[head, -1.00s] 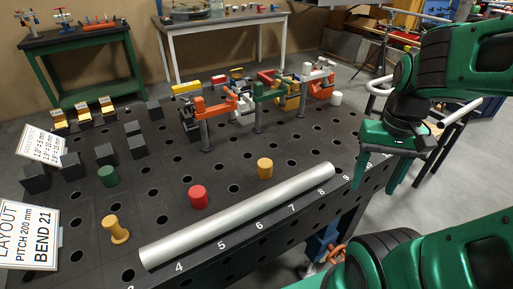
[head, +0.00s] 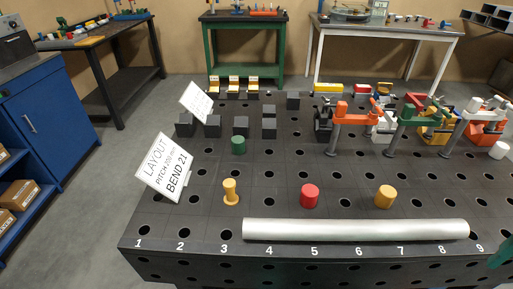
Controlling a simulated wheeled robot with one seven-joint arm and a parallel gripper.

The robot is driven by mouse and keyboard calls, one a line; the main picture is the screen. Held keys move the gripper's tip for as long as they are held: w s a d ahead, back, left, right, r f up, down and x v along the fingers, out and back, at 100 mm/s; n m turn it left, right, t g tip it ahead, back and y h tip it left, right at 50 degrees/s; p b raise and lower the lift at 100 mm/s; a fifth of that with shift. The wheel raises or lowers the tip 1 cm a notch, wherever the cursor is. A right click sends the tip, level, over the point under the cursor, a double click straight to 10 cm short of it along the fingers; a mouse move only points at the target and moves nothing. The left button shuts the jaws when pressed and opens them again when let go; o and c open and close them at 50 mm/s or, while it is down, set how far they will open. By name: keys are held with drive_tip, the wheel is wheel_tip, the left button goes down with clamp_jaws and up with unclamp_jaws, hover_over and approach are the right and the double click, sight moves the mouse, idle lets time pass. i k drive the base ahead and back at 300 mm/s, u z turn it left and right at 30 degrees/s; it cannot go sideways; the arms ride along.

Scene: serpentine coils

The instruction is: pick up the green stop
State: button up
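The green stop (head: 238,146) is a short dark green cylinder. It stands upright on the black perforated table (head: 210,215), left of the middle, just in front of the black blocks. Nothing touches it that I can see. Only a sliver of my green arm shows at the right edge of the head view, far from the green stop. My gripper's fingers cannot be made out.
A yellow spool-shaped piece (head: 231,192), a red cylinder (head: 310,196) and an orange cylinder (head: 385,197) stand nearer. A silver tube (head: 355,230) lies along the front edge. Black blocks (head: 241,125), a layout sign (head: 165,168) and clamps (head: 405,125) surround the middle.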

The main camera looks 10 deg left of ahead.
sight(238, 141)
drive_tip(key=u, duration=1.85)
drive_tip(key=k, duration=0.9)
drive_tip(key=z, duration=0.35)
drive_tip(key=i, duration=1.05)
